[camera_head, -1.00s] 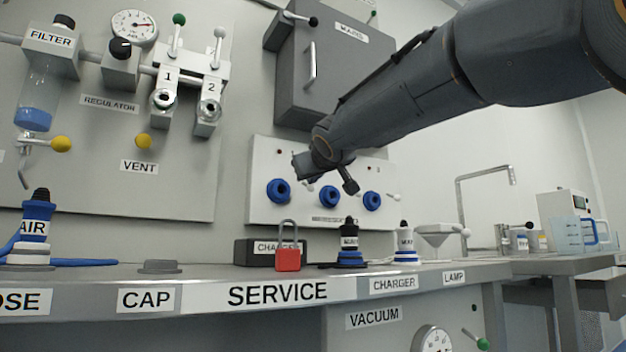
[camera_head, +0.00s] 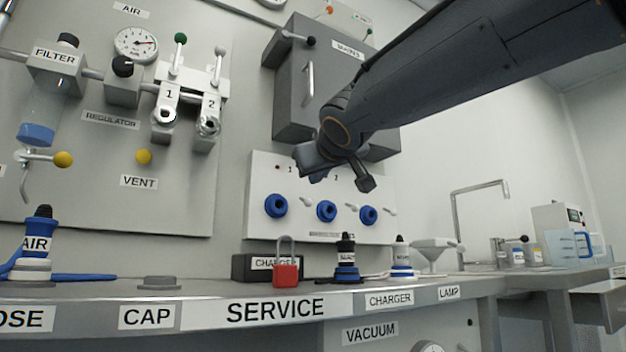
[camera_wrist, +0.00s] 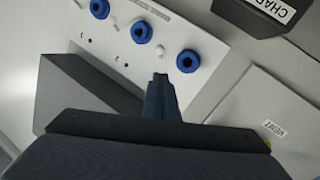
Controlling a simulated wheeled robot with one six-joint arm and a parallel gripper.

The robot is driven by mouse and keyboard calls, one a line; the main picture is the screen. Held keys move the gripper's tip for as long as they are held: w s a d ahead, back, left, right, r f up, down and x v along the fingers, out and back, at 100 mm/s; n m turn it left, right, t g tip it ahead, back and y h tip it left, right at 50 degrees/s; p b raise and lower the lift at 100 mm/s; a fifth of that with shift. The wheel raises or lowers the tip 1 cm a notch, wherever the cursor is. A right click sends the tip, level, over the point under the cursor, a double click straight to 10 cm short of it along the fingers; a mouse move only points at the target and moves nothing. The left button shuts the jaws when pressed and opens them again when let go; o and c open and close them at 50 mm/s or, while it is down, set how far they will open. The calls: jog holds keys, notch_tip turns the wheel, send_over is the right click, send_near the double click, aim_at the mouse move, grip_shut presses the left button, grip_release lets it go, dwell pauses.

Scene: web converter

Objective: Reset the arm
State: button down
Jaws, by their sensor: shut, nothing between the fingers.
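My gripper (camera_head: 366,184) hangs at the end of my dark arm, in front of the upper part of the white socket panel with its blue round sockets (camera_head: 326,211). In the wrist view my gripper (camera_wrist: 160,78) is shut and empty, with its fingertips together. It is close in the picture to a blue socket (camera_wrist: 188,61), but I cannot tell the distance. My arm runs down from the upper right and hides part of the grey MAINS box (camera_head: 304,80).
A bench shelf (camera_head: 205,292) runs below, holding a red padlock (camera_head: 286,271), a black charger box (camera_head: 250,267), a black-and-blue plug (camera_head: 346,262), a white-and-blue plug (camera_head: 402,260) and the blue AIR connector (camera_head: 38,240). A tap (camera_head: 455,220) stands right. Valves hang upper left.

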jog(key=shift+s+d+f, duration=0.1)
jog(key=shift+s+d, duration=0.05)
jog(key=shift+s, duration=0.5)
